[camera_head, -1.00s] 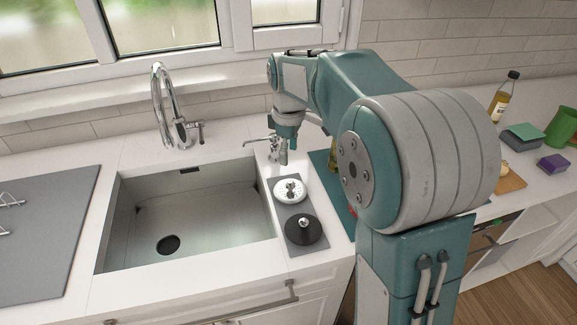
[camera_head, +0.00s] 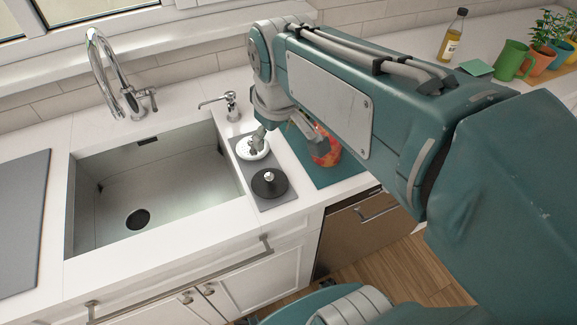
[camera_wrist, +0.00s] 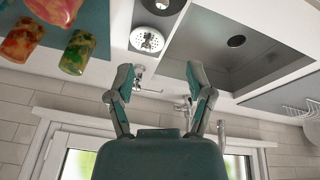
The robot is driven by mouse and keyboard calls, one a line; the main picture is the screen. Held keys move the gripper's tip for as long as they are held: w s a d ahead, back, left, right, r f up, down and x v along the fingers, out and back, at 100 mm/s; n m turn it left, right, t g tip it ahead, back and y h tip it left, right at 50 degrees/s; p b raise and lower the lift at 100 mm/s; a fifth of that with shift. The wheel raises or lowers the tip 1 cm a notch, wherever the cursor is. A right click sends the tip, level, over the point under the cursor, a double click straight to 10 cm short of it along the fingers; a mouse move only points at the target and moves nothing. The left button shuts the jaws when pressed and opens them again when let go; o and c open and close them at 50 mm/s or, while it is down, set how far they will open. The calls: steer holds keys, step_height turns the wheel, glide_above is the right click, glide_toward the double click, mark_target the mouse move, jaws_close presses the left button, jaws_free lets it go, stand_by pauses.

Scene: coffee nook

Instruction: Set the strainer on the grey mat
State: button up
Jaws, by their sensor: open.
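The strainer (camera_head: 253,149), a white disc with holes and a knob, lies on the small grey mat (camera_head: 240,141) right of the sink. It also shows in the wrist view (camera_wrist: 147,40), beyond my fingertips and apart from them. A black stopper-like disc (camera_head: 269,183) with a pale knob lies on the same mat, nearer the front. My gripper (camera_head: 288,139) is open and appears empty above the counter, right of the strainer, one finger partly overlapping the strainer's far edge in the head view. In the wrist view my gripper (camera_wrist: 160,77) shows two spread fingers with nothing between.
The sink (camera_head: 150,185) is left of the mat, with a tall faucet (camera_head: 105,70) and a soap dispenser (camera_head: 231,105) behind. A teal mat (camera_head: 340,172) with a red-yellow object (camera_head: 326,152) is to the right.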

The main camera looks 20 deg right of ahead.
steer(key=s+f+m+t, duration=0.2)
steer(key=s+m, duration=0.2)
steer(key=s, duration=0.5)
steer(key=shift+s+f, duration=0.15)
steer(key=shift+f, duration=0.25)
